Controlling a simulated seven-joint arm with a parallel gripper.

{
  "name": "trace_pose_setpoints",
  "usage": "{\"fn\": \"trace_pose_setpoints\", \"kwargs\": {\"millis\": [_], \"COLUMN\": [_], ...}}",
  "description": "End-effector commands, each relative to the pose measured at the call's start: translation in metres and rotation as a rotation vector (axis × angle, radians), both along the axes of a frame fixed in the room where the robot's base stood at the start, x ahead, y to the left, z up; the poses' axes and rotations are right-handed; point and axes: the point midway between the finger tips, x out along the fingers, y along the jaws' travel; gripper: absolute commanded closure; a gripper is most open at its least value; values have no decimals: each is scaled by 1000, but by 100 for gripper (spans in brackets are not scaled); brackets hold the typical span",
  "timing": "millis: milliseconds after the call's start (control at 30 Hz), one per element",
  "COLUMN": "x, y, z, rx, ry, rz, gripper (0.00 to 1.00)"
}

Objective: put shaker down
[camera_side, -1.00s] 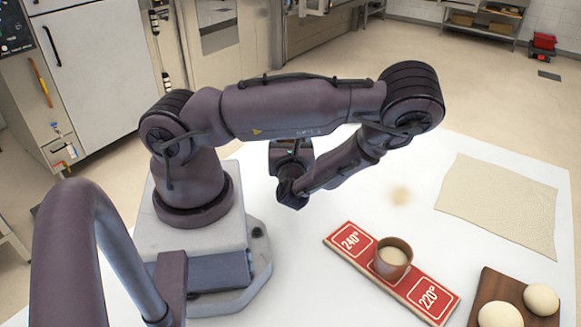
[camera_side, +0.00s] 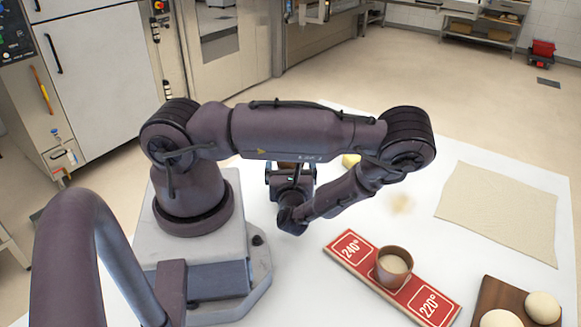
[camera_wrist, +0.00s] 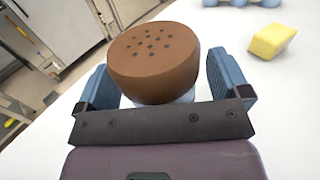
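The shaker shows in the wrist view as a rounded brown cap (camera_wrist: 155,60) with several dark holes, above a pale body mostly hidden by the cap and the gripper. It is between the two blue fingers of my gripper (camera_wrist: 163,85). The fingers are spread wide, and a gap shows between the shaker and the right finger. In the side view my gripper is mostly hidden behind my forearm, and only a little brown shows there. The shaker's base is hidden, so its contact with the white table (camera_wrist: 270,110) cannot be seen.
A yellow block (camera_wrist: 271,40) lies beyond the right finger. In the side view, a red board (camera_side: 345,252) marked 240° and 220° carries a brown cup (camera_side: 394,266). A dough sheet (camera_side: 500,213) and a wooden board (camera_side: 488,293) with dough balls are at right.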

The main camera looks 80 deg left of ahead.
Motion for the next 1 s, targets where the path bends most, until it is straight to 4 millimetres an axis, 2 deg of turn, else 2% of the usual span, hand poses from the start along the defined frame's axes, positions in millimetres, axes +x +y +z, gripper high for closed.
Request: {"fn": "trace_pose_setpoints", "kwargs": {"millis": [267,367,700,833,1000], "x": [0,-2,-13,-16,-19], "y": [-4,-18,-89,-107,-118], "z": [3,3,3,2,3], "rx": [-1,-3,-3,-2,0], "ry": [-2,-1,-2,-2,0], "rz": [-2,-4,-4,-3,0], "gripper": [6,6,6,6,6]}}
